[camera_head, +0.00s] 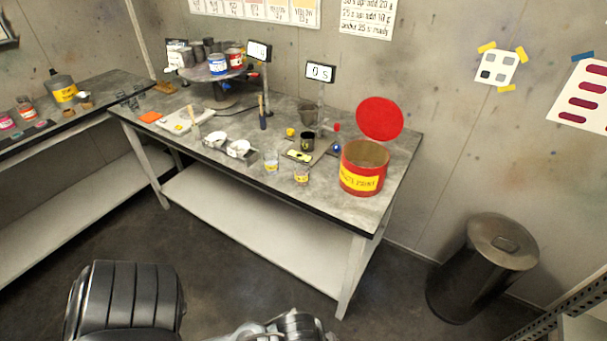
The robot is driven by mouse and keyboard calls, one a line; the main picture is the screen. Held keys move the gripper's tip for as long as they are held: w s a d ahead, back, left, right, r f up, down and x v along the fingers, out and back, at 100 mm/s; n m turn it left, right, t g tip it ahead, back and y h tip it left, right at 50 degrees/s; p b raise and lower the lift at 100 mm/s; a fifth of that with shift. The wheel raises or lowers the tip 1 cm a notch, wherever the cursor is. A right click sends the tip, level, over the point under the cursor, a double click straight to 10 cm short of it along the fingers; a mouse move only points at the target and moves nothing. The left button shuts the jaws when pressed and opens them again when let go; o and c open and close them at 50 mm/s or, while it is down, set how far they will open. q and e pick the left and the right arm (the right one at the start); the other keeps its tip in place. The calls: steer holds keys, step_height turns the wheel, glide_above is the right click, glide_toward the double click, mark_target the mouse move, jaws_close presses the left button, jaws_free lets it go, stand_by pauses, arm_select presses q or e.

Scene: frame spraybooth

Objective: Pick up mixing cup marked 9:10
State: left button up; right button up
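Two small clear cups with yellow labels stand at the front edge of the workbench (330,199): a left cup (271,161) and, to its right and nearer the edge, a right cup (301,174). The print on both labels is too small to read, so I cannot tell which is marked 9:10. Both stand upright and apart from each other. Parts of my own body show at the bottom edge, well short of the bench. Neither gripper's fingers are in view.
An open red paint can (363,169) with a yellow label stands right of the cups, its red lid behind. A dark cup (307,141) on a small scale is behind them, and white dishes (238,148) are to the left. A bin (484,266) stands on the floor at right.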

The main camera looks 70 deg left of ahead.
arm_select(q)
steer(key=shift+o, duration=0.2)
stand_by(0.3)
steer(key=o, duration=0.5)
steer(key=shift+w, duration=0.1)
